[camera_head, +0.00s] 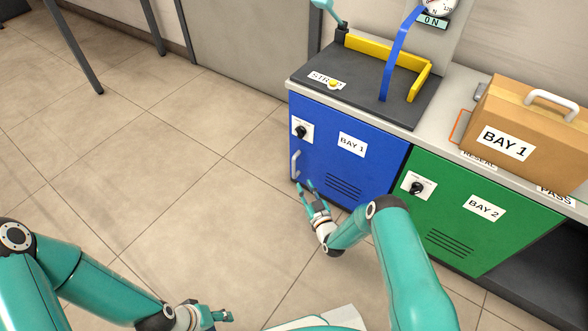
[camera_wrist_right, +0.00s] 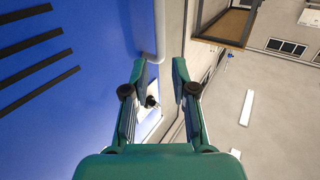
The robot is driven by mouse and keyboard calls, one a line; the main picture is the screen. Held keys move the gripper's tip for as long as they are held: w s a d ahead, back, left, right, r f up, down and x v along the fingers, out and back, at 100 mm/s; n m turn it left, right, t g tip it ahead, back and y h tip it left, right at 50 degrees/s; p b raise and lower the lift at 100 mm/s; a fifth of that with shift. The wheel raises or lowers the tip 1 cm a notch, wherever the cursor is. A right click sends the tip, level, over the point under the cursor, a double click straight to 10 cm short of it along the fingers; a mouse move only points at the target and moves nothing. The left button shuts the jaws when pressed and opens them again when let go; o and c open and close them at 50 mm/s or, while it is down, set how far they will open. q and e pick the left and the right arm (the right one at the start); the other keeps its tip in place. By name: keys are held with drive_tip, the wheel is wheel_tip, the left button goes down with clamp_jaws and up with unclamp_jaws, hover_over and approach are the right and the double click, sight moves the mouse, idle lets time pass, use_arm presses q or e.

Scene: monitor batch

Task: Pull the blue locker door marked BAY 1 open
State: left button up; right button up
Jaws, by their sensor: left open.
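The blue locker door marked BAY 1 (camera_head: 369,165) is shut, flush with the cabinet front. Its pale vertical handle (camera_head: 295,165) is at the door's left edge, below a black knob (camera_head: 300,131) on a white plate. My right gripper (camera_head: 305,185) is open and empty, just below and right of the handle. In the right wrist view, the handle (camera_wrist_right: 149,30) is ahead of the open fingers (camera_wrist_right: 160,64), nearer the left finger. The blue door (camera_wrist_right: 60,110) fills that view's left side. My left gripper (camera_head: 224,316) is open and empty, low over the floor.
The green BAY 2 door (camera_head: 455,235) is shut beside the blue one. A dark plate with yellow rails (camera_head: 365,85) and a cardboard box (camera_head: 535,115) are on the worktop. The tiled floor (camera_head: 180,150) left of the lockers is clear.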

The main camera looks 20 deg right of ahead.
sight(294, 167)
drive_tip(key=w+b, duration=0.1)
drive_tip(key=w, duration=0.2)
drive_tip(key=w+b, duration=0.2)
drive_tip(key=w, duration=0.2)
drive_tip(key=w+a+b, duration=0.1)
drive_tip(key=w+b, duration=0.1)
drive_tip(key=w, duration=0.2)
clamp_jaws()
